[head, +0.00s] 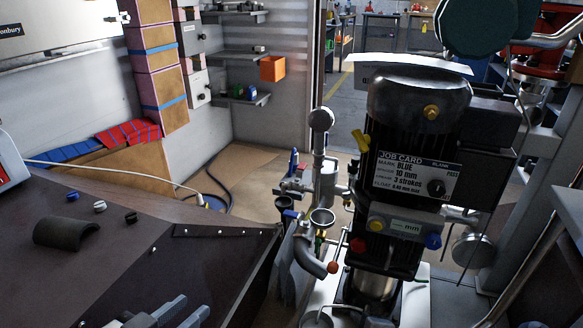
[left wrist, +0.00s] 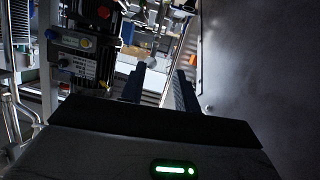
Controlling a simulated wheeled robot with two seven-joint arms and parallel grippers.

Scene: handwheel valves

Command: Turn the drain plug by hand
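A black pump-like machine (head: 405,170) stands right of centre in the head view, with a white job card (head: 412,175) on its front. Low on it sit a red knob or plug (head: 357,245), a blue one (head: 432,241) and an orange ball (head: 333,267) beside a bent pipe. I cannot tell which part is the drain plug. My left gripper (head: 192,308) is over the dark bench at the bottom of the head view, apart from the machine. In the left wrist view its fingers (left wrist: 160,78) are apart with nothing between them. My right gripper is not seen.
The dark bench (head: 120,235) at left holds a curved black piece (head: 67,233) and several small caps. A vertical pipe with a round grey knob (head: 321,119) stands left of the machine. A grey post and frame (head: 535,150) bound the right side.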

